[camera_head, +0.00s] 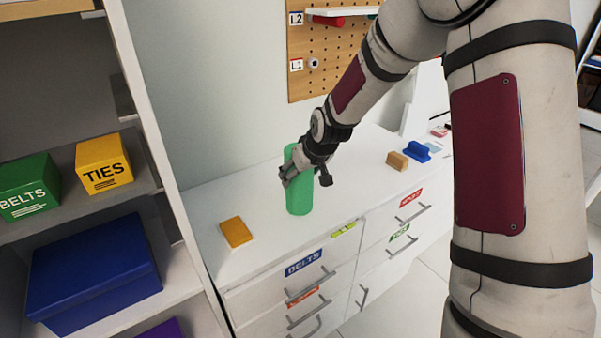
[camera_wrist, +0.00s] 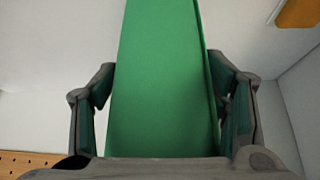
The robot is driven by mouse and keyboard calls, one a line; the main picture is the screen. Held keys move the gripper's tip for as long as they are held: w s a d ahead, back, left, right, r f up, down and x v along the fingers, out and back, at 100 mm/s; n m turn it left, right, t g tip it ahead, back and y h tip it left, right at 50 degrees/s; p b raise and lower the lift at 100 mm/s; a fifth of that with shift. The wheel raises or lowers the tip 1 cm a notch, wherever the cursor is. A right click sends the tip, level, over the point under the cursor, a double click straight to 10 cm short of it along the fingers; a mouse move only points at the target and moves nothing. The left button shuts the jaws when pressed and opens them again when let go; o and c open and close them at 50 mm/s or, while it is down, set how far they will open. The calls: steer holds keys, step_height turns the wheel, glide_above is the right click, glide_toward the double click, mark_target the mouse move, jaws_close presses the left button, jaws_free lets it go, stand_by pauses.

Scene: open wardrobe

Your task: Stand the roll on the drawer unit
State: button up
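The roll is a green cylinder (camera_head: 299,196). It looks upright, with its lower end at the white top of the drawer unit (camera_head: 268,208), near the front edge. My gripper (camera_head: 292,172) is at the upper part of the roll, with its fingers reaching around it from the right. In the wrist view the roll (camera_wrist: 163,85) fills the middle between my two fingers, one close to each side. Whether the fingers press on it or stand slightly apart is unclear. My gripper hides part of the roll's upper half.
An orange box (camera_head: 236,232) lies left of the roll. A brown block (camera_head: 397,160) and a blue object (camera_head: 416,151) lie farther right. A shelf at left holds a green BELTS box (camera_head: 28,187), a yellow TIES box (camera_head: 103,164) and a blue box (camera_head: 95,265). A pegboard (camera_head: 325,60) hangs behind.

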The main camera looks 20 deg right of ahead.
steer(key=shift+o, duration=1.1)
steer(key=shift+r, duration=0.15)
steer(key=p+v, duration=0.3)
steer(key=v, duration=1)
steer(key=s+r+g+h, duration=0.1)
steer(key=s+r, duration=0.3)
steer(key=s, duration=0.4)
steer(key=s+r+h, duration=0.1)
steer(key=s+r, duration=0.3)
steer(key=s, duration=0.5)
steer(key=s+a+r+m+g, duration=0.1)
steer(key=s+m, duration=0.1)
steer(key=s, duration=1.5)
steer(key=shift+s+r+y, duration=0.15)
steer(key=shift+y, duration=0.25)
steer(key=shift+a+r, duration=0.1)
steer(key=shift+r, duration=0.05)
